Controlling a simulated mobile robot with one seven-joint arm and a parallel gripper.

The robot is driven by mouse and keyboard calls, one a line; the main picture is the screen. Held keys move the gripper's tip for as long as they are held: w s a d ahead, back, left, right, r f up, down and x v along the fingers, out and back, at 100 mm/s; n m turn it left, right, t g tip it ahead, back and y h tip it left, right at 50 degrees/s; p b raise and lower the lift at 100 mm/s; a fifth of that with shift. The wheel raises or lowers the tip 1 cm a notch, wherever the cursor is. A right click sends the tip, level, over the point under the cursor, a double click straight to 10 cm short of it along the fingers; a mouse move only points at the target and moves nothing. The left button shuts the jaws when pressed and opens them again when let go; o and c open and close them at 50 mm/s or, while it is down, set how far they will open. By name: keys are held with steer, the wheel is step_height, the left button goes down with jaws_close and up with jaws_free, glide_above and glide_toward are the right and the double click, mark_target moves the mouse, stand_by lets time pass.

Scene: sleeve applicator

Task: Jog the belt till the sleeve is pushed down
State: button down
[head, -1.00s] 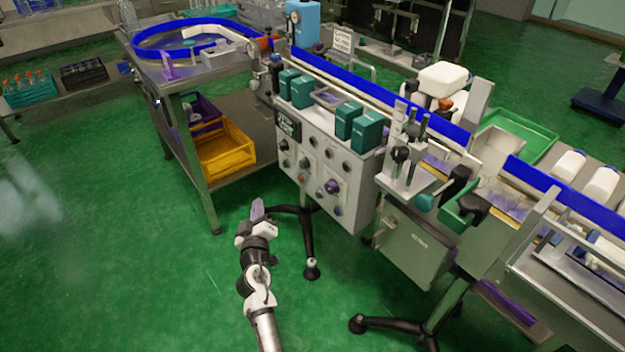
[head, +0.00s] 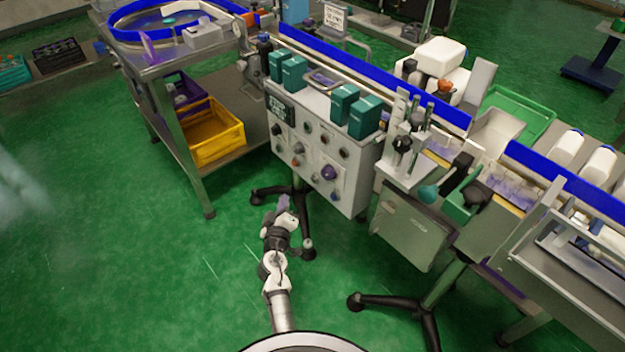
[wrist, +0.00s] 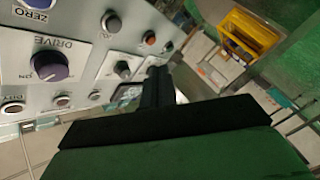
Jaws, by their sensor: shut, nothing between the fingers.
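The control panel (head: 312,158) is a grey box front with several knobs and buttons. In the wrist view the panel is turned over, and this knob (wrist: 48,65) is marked DRIVE. My gripper (head: 283,203) is low in front of the panel's lower left, apart from it. In the wrist view its dark fingers (wrist: 157,85) are shut and empty, pointing past the panel's edge. The applicator head (head: 405,145) stands over the belt line right of the panel. I cannot pick out the sleeve.
A steel table (head: 180,110) with a yellow crate (head: 218,148) stands left of the panel. Black stand feet (head: 385,303) spread over the floor below the machine. A grey box (head: 412,235) hangs under the applicator. Green floor is free to my left.

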steer(key=w+d+p, duration=0.1)
steer(key=w+d, duration=0.3)
steer(key=d, duration=0.2)
steer(key=shift+w+d+p, duration=0.25)
steer(key=shift+w+p, duration=0.1)
steer(key=shift+w+d, duration=0.1)
stand_by(1.8)
steer(key=shift+w+d, duration=0.15)
steer(key=shift+d, duration=0.05)
steer(key=shift+w+d, duration=0.25)
steer(key=shift+d, duration=0.1)
stand_by(0.9)
steer(key=shift+s+a, duration=0.55)
steer(key=shift+a, duration=0.1)
steer(key=shift+s+a+b, duration=0.6)
steer(key=shift+s+a, duration=0.15)
steer(key=shift+a, duration=0.3)
steer(key=shift+s+a+b, duration=0.55)
steer(key=shift+s+a, duration=0.15)
steer(key=shift+a, duration=0.3)
